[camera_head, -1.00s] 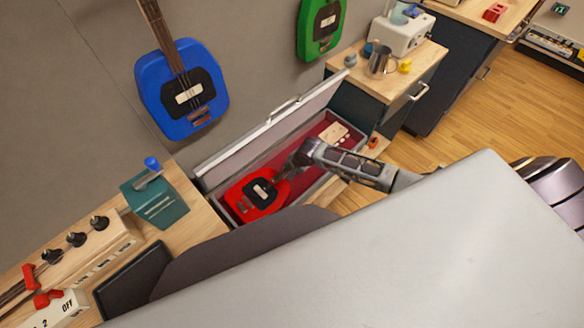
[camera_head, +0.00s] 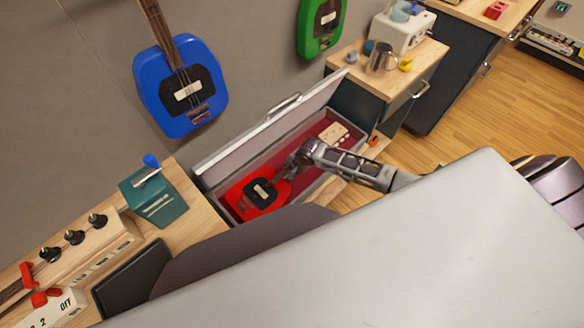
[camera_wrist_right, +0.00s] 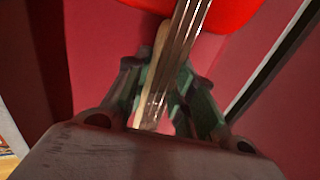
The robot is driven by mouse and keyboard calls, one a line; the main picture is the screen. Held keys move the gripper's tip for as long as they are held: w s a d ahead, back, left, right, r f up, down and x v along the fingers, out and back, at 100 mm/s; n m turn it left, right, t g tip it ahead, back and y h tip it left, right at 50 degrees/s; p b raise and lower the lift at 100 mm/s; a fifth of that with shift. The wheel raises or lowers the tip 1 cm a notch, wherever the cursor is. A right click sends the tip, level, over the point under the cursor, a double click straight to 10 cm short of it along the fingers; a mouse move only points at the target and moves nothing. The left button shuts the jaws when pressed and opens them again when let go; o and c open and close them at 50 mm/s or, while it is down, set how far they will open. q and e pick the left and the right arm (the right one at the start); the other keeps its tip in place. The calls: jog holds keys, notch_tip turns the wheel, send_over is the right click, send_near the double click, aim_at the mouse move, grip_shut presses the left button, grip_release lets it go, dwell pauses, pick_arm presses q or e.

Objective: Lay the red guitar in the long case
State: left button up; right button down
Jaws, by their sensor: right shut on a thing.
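The red guitar (camera_head: 247,205) lies at the near-left end of the long case (camera_head: 225,172), over its red lining. Its black front plate faces up, and its neck runs toward my right gripper (camera_head: 288,172). In the right wrist view, the right gripper (camera_wrist_right: 165,95) is shut around the guitar's neck (camera_wrist_right: 185,45), with the red body (camera_wrist_right: 215,12) just beyond. The case lid stands open along the wall side. I cannot tell whether the guitar rests fully on the case floor. My left gripper is not in view.
A blue guitar (camera_head: 182,95) and a green guitar (camera_head: 320,25) hang on the wall above the case. A teal box with a crank (camera_head: 150,195) stands on the wooden bench at left. A wooden-topped cabinet (camera_head: 350,62) with a metal cup (camera_head: 382,58) stands behind the case's far end.

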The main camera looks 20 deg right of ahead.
jog(key=shift+w, duration=0.15)
dwell(0.6)
jog(key=c, duration=1.1)
grip_release()
jog(key=shift+s+f, duration=0.25)
jog(key=shift+r, duration=0.35)
jog(key=shift+v, duration=5.75)
